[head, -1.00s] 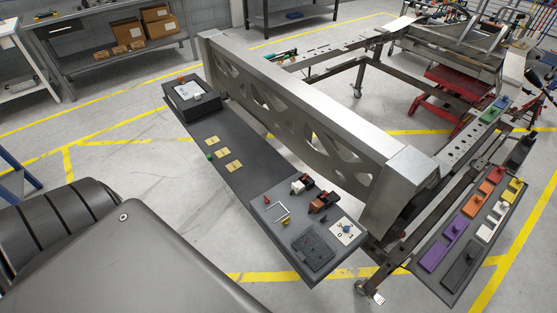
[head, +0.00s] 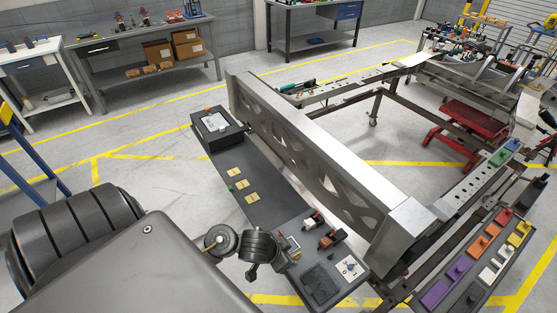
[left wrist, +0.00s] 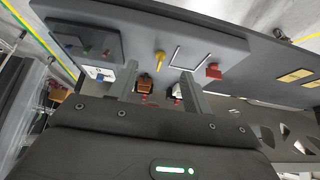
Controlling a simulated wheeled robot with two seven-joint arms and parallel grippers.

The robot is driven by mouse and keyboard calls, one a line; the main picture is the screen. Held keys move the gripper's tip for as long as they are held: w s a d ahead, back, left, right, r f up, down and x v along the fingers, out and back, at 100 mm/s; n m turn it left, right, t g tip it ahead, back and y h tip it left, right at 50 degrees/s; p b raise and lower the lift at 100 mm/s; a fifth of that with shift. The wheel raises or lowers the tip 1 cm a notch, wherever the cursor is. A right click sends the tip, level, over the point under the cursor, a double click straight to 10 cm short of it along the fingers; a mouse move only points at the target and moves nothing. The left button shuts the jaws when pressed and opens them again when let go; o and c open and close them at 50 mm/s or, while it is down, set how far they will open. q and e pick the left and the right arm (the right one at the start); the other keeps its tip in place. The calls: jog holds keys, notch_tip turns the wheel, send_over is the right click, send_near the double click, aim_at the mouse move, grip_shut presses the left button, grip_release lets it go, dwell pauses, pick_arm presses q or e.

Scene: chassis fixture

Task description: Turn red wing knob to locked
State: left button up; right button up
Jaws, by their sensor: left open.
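The red wing knob (left wrist: 213,70) stands on the dark panel in the left wrist view, right of a white U-shaped handle (left wrist: 190,52) and a yellow knob (left wrist: 159,58). In the head view only a small bit of the red knob (head: 281,234) shows beside my left arm. My left gripper (left wrist: 159,86) is open and empty over the panel. Its fingers lie below and left of the red knob in the wrist view, apart from it. An orange-brown block and a white block show near the fingers. My right gripper is not in view.
A grey latticed beam (head: 320,150) runs behind the panel (head: 275,203). A white plate with a blue knob (head: 349,268) and a dark square unit (head: 319,284) are at the panel's near end. Yellow plates (head: 243,184) lie farther along. Colored blocks occupy a tray at right.

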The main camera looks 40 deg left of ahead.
pick_arm(q)
jog(key=w+a+r, duration=0.3)
jog(key=g+p, duration=0.1)
jog(key=g, duration=0.1)
send_near(280, 232)
jog(key=shift+y, duration=0.3)
jog(key=x, duration=0.8)
jog(key=shift+d+f, duration=0.1)
jog(key=shift+d, duration=0.25)
jog(key=c, duration=1)
